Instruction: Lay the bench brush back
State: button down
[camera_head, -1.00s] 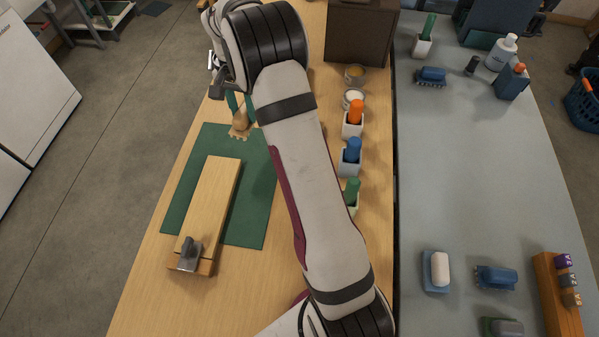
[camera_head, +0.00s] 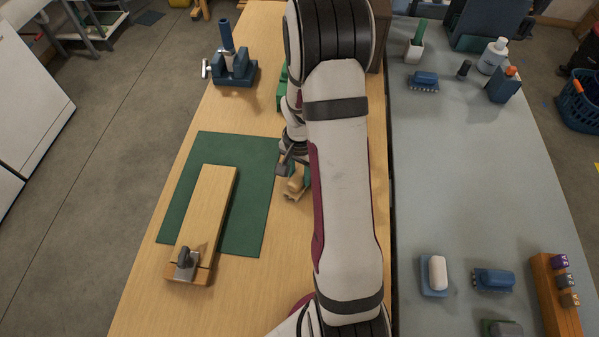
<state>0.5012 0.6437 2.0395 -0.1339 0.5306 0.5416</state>
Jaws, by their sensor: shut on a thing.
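The bench brush (camera_head: 296,187), a small wooden piece with a pale bristle edge, shows just right of the green mat, partly hidden by my arm. My gripper (camera_head: 294,172) is shut on it from above. Its fingers are largely hidden by the wrist. The brush appears close over the wooden bench (camera_head: 270,290); I cannot tell whether it touches the bench top.
The green mat (camera_head: 262,215) carries a wooden board (camera_head: 207,215) with a metal clamp (camera_head: 186,262) at its near end. A blue vise (camera_head: 235,72) stands at the back left. A green object (camera_head: 282,92) is partly hidden behind my arm. The front bench is clear.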

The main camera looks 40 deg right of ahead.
aim_at(300, 173)
jog(key=c, duration=0.5)
grip_release()
jog(key=shift+f, duration=0.1)
jog(key=s+a+r+n, duration=0.1)
jog(key=a+r, duration=0.2)
jog(key=r, duration=1.2)
jog(key=s+a+r+n+y, duration=0.1)
jog(key=s+a+r+n, duration=0.1)
jog(key=s+a, duration=0.6)
jog(key=s+a+r+n, duration=0.3)
jog(key=s+a+n, duration=0.2)
jog(key=s+a, duration=0.4)
jog(key=shift+s+a+y, duration=0.15)
jog(key=shift+a+y, duration=0.1)
jog(key=shift+y, duration=0.15)
